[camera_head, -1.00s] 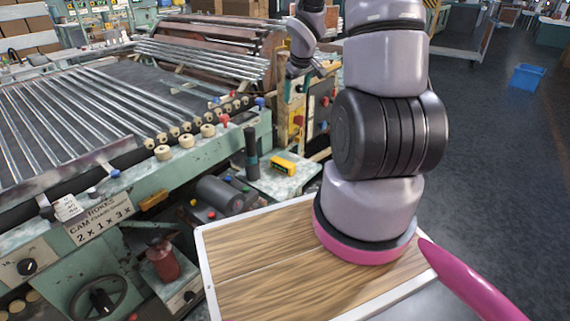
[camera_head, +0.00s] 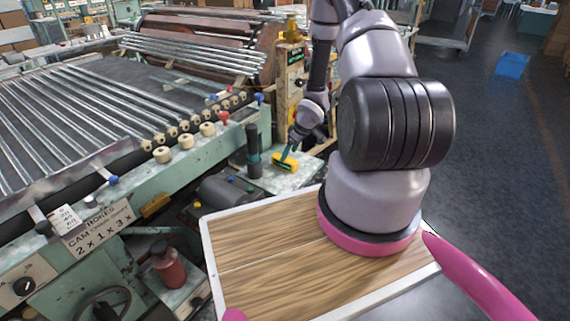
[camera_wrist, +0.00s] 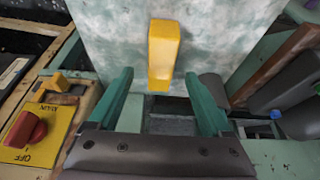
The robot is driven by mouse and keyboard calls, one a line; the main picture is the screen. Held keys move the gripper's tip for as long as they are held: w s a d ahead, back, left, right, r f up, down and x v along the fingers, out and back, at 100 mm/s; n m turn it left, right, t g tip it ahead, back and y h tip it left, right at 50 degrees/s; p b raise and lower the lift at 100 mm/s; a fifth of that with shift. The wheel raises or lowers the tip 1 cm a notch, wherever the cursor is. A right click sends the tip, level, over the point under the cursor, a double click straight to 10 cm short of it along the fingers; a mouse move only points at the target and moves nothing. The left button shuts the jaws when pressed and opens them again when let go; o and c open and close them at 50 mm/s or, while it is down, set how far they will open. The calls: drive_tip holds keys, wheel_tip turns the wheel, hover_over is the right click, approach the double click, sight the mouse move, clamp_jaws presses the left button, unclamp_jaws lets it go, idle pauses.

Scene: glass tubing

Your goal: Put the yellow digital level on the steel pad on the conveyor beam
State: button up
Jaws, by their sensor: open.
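The yellow digital level (camera_head: 284,161) lies on a pale mottled plate (camera_head: 305,172) beside the conveyor machine. In the wrist view the level (camera_wrist: 163,50) is a yellow block, seen ahead of and between my fingers. My gripper (camera_head: 287,154) is at the level in the head view, its teal fingers partly covering it. In the wrist view my gripper (camera_wrist: 160,90) is open, with a finger on each side of the level's near end and space between. I cannot tell whether a finger touches it. I cannot make out the steel pad for certain.
A dark upright cylinder (camera_head: 253,150) stands left of the level. The conveyor with steel rods (camera_head: 75,110) fills the left side. A control panel with a red knob (camera_wrist: 25,129) is near my gripper's left. A wooden board (camera_head: 255,250) is in front.

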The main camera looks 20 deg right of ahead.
sight(285, 163)
drive_tip(key=shift+x, duration=2.75)
drive_tip(key=shift+w+a+f, duration=0.1)
drive_tip(key=shift+a+f, duration=0.1)
clamp_jaws()
